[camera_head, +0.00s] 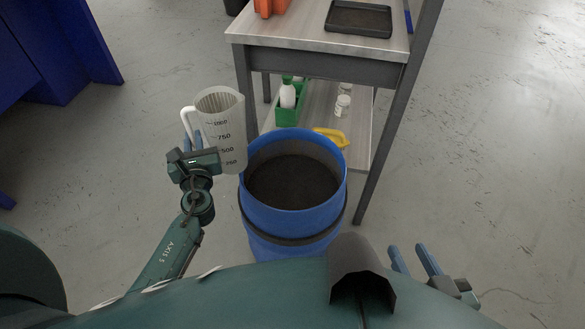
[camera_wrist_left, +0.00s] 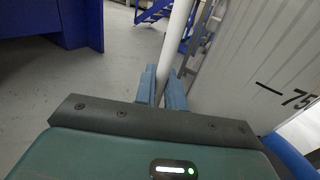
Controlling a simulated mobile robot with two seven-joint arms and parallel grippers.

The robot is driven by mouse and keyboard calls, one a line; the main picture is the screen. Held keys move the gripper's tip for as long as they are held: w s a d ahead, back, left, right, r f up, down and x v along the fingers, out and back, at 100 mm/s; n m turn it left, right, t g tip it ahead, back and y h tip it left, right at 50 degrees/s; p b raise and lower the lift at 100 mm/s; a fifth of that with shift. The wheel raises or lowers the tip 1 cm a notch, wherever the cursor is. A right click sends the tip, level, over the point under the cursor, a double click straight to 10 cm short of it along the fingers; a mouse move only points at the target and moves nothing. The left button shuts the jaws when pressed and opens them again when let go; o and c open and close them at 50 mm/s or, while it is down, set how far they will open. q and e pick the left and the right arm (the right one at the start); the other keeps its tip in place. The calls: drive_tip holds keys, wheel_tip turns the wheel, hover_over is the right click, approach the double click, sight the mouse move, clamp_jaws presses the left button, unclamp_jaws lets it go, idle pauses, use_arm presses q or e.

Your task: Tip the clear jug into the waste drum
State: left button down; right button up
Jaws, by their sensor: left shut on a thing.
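The clear jug (camera_head: 222,128), with dark volume marks and a white handle, is upright in the head view, just left of the waste drum's rim. My left gripper (camera_head: 192,140) is shut on the jug's handle. In the left wrist view the fingers (camera_wrist_left: 164,88) close around the white handle (camera_wrist_left: 178,40), with the jug's wall (camera_wrist_left: 270,60) to the right. The blue waste drum (camera_head: 292,218) is open at the top, with a dark interior. My right gripper (camera_head: 415,262) is at the lower right, its two blue fingers apart and empty.
A workbench (camera_head: 310,45) stands behind the drum, with a black tray (camera_head: 358,19) on top. Its lower shelf holds a green bin (camera_head: 290,115), white bottles and a yellow item (camera_head: 330,137). A table leg stands right of the drum. Floor to the left is clear.

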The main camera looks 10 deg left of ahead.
sight(188, 126)
use_arm(q)
drive_tip(key=shift+r, duration=0.1)
wheel_tip(188, 126, up, 5)
drive_tip(key=p, duration=0.5)
